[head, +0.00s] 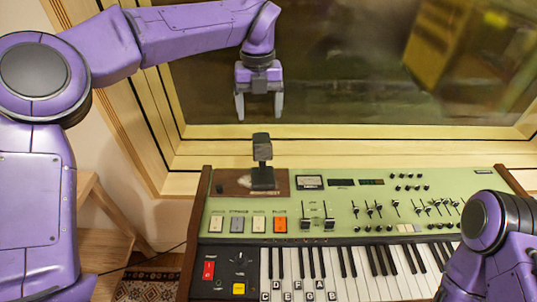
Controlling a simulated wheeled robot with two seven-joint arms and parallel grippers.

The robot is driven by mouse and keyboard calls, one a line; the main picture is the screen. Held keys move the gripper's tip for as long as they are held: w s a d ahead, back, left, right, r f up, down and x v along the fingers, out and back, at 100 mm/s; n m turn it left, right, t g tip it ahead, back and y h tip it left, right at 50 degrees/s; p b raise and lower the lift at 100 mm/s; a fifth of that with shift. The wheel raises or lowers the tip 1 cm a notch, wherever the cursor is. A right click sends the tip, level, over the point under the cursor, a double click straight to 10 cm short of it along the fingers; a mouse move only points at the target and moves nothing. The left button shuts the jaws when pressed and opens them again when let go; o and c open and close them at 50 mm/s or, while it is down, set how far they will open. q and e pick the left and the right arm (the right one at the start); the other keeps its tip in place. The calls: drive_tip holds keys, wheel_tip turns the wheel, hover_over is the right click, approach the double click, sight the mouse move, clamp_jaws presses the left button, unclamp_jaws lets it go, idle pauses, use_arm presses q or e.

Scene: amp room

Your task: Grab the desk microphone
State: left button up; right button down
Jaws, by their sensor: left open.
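The desk microphone (262,162) is a small dark upright piece with a blocky head on a base. It stands on the brown left end of the keyboard's top, near the window. My left gripper (259,107) hangs above it, pointing down, with its two grey fingers apart and nothing between them. In the picture there is a gap between the fingertips and the microphone's head. My right arm shows at the lower right, but its gripper is out of view.
A green keyboard instrument (345,211) with knobs, sliders and wooden ends fills the lower middle. A window frame (350,131) runs behind it. A wooden shelf or stool (108,229) stands at lower left, above a patterned rug (148,287).

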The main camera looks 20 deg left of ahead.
sight(262, 138)
use_arm(q)
drive_tip(key=f, duration=0.1)
drive_tip(key=s+f, duration=0.2)
drive_tip(key=shift+d+f, duration=0.1)
drive_tip(key=shift+f, duration=0.45)
drive_tip(key=f, duration=0.1)
drive_tip(key=w+f+p, duration=0.1)
drive_tip(key=f, duration=0.1)
drive_tip(key=w+f, duration=0.1)
drive_tip(key=f, duration=0.1)
drive_tip(key=shift+d+p, duration=0.15)
drive_tip(key=shift+p, duration=0.2)
drive_tip(key=shift+s+f, duration=0.1)
drive_tip(key=shift+f, duration=0.2)
drive_tip(key=shift+s+r, duration=0.1)
drive_tip(key=shift+s, duration=0.15)
drive_tip(key=shift+w, duration=0.1)
clamp_jaws()
use_arm(e)
drive_tip(key=shift+s+r, duration=0.55)
drive_tip(key=shift+r, duration=0.35)
